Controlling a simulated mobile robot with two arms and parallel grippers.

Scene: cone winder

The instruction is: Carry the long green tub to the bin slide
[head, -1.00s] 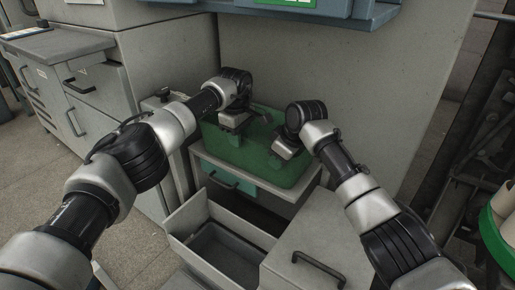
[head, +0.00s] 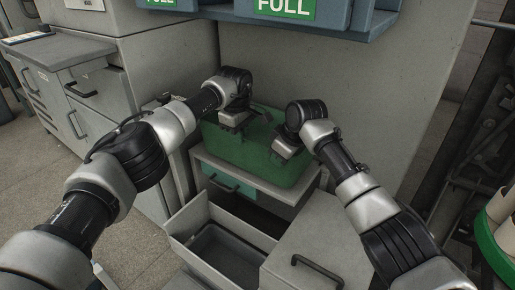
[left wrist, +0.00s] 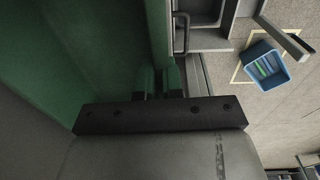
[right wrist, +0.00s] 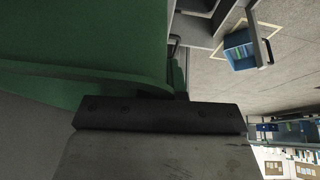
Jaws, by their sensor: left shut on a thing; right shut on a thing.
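The long green tub (head: 245,152) is in the middle of the head view, over a small grey cabinet; I cannot tell whether it rests there or is held just above. The tub's wall also fills the upper left of the left wrist view (left wrist: 95,50) and the right wrist view (right wrist: 90,50).
Below the tub is the grey cabinet (head: 290,192) with a green-fronted drawer (head: 232,186). An open grey drawer (head: 190,222) stands in front. A blue-grey shelf (head: 340,22) with FULL signs hangs above. A grey wall panel (head: 345,85) rises behind. A blue crate (left wrist: 264,66) stands on the floor.

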